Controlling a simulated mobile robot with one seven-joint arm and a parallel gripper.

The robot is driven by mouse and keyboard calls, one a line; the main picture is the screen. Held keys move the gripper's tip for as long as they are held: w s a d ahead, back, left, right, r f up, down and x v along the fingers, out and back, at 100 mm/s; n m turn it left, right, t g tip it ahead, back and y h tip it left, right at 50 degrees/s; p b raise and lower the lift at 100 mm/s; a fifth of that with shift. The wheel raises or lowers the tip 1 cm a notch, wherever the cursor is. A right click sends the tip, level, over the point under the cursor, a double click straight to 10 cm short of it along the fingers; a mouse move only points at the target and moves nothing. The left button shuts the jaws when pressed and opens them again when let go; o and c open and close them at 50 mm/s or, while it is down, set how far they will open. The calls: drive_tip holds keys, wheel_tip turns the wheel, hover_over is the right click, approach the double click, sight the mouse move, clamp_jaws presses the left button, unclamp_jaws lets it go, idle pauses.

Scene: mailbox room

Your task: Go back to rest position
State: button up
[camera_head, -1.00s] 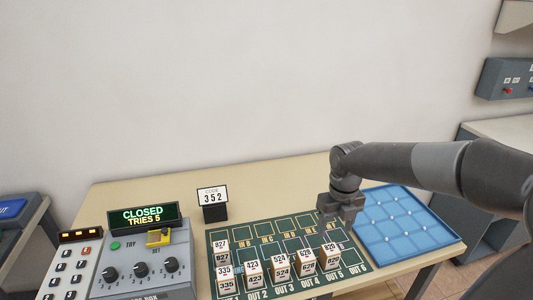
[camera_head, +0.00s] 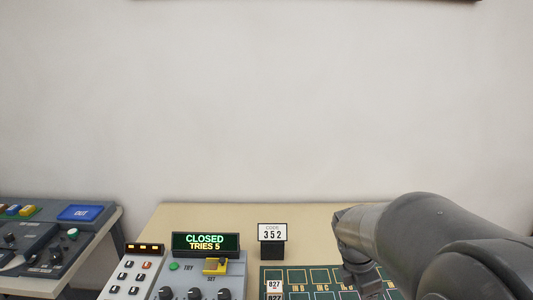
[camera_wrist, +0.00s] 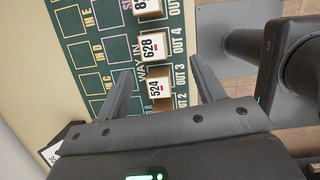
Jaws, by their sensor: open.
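My gripper (camera_wrist: 160,66) is open in the wrist view, with its two fingers apart and nothing held between them. Its fingers point over the green mat (camera_wrist: 75,25), near the white number blocks marked 524 (camera_wrist: 160,81) and 628 (camera_wrist: 154,46). Whether the fingers touch anything is hard to tell.
The green mat (camera_head: 312,274) shows at the bottom. A grey console (camera_head: 40,240) stands at far left. The wall behind is bare.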

drive_tip(key=s+a+r+m+t+y, duration=0.1)
drive_tip(key=s+a+r+m+t, duration=0.1)
drive_tip(key=s+r+m, duration=0.3)
drive_tip(key=s+a+r+m+t+y, duration=0.2)
drive_tip(key=s+a+r+m, duration=0.3)
drive_tip(key=m, duration=0.9)
drive_tip(key=s+t, duration=0.1)
drive_tip(key=s, duration=0.1)
drive_tip(key=shift+s+a, duration=0.15)
drive_tip(key=shift+s, duration=0.25)
